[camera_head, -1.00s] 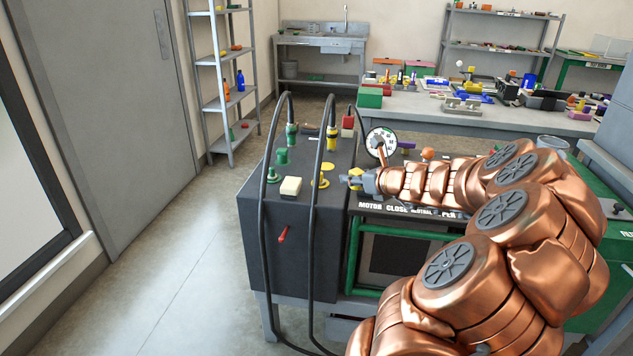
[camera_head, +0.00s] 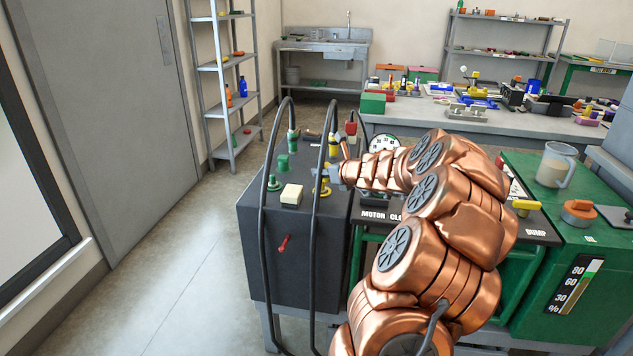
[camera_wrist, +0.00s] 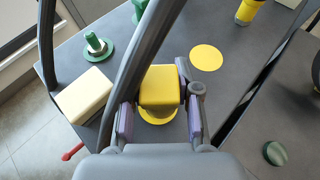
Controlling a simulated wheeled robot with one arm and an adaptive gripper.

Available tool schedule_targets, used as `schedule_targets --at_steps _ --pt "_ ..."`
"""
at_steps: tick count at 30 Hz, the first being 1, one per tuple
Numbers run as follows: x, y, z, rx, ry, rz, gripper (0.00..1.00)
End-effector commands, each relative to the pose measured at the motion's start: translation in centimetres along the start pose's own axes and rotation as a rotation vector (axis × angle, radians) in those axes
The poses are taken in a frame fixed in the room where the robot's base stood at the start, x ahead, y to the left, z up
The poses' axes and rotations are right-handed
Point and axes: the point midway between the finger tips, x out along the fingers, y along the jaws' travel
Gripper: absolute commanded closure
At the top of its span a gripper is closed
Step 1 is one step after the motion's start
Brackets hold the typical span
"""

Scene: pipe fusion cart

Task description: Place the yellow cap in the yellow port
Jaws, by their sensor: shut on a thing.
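My gripper (camera_wrist: 160,120) is shut on the yellow cap (camera_wrist: 160,88), a blocky yellow piece between its two fingers. In the wrist view a yellow round rim (camera_wrist: 157,117) shows just below the cap; I cannot tell whether it is part of the cap or the port. A flat yellow disc (camera_wrist: 206,57) lies on the dark cart top, up and right of the cap. In the head view my gripper (camera_head: 338,174) is over the right part of the cart top (camera_head: 258,205), by a small yellow piece (camera_head: 322,188). Contact with the surface cannot be told.
Black hoses (camera_head: 313,255) arch in front of the cart, one crossing close by my gripper in the wrist view (camera_wrist: 150,45). A cream block (camera_head: 291,195), green fittings (camera_head: 274,183) and a yellow hose connector (camera_head: 333,148) stand nearby. A red lever (camera_head: 284,243) is on the front.

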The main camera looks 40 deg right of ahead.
Motion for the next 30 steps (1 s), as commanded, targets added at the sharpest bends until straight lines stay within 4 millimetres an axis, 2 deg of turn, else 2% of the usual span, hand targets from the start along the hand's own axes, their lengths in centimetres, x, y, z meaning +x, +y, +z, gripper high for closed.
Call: schedule_targets --at_steps 3,6,15,23,24,30 --pt "1.2 0.5 0.5 -0.003 -0.001 0.001 0.86" --pt "1.6 0.7 0.7 -0.003 -0.003 0.001 0.86" --pt "3.0 0.6 -2.4 0.001 -0.002 0.002 0.89" --pt "3.2 0.5 -2.6 -0.001 -0.002 0.002 0.89" --pt "3.2 0.5 -2.6 -0.001 -0.002 0.002 0.66" --pt "3.2 0.5 -2.6 -0.001 -0.001 0.001 0.45"
